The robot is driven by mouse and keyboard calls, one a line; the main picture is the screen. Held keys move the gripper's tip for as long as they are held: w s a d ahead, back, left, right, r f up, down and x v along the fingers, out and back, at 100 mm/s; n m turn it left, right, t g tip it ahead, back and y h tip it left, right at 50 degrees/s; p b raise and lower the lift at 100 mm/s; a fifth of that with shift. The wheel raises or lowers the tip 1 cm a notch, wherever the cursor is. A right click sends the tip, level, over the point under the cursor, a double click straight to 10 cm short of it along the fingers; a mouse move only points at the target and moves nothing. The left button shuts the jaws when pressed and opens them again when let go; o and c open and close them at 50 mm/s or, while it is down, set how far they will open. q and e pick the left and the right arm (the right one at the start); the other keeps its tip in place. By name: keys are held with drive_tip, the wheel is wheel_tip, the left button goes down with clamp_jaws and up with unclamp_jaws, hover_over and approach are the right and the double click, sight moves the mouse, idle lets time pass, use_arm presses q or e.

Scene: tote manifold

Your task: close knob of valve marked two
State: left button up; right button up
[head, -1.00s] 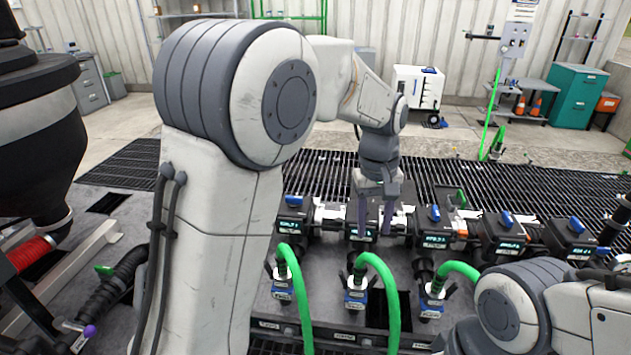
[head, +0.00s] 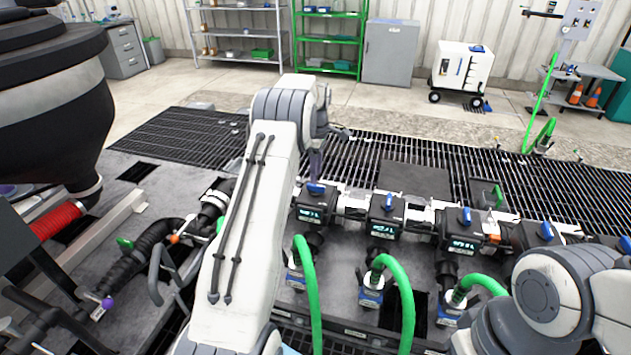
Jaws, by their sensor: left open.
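A row of black valve boxes with blue knobs and lit displays crosses the middle of the head view. The leftmost visible valve (head: 312,212) has its blue knob (head: 316,188) lying crosswise. The second valve (head: 386,215) has a knob (head: 388,201) that looks turned more lengthwise, as does the knob (head: 466,215) of the third valve (head: 459,232). The display markings are too small to read surely. My left gripper (head: 317,168) points down, open, just above or at the leftmost knob; contact cannot be told. My right gripper is out of view.
Green hoses (head: 400,285) arch up in front of the valves. My right arm fills the lower right. A black hopper (head: 50,100) and a red coil (head: 58,219) stand at left. Dark floor grating (head: 420,150) lies open behind the valves.

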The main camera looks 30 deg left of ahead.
sight(316, 189)
use_arm(q)
drive_tip(key=shift+f+p, duration=0.3)
drive_tip(key=shift+f, duration=2.05)
drive_tip(key=shift+c, duration=0.3)
clamp_jaws()
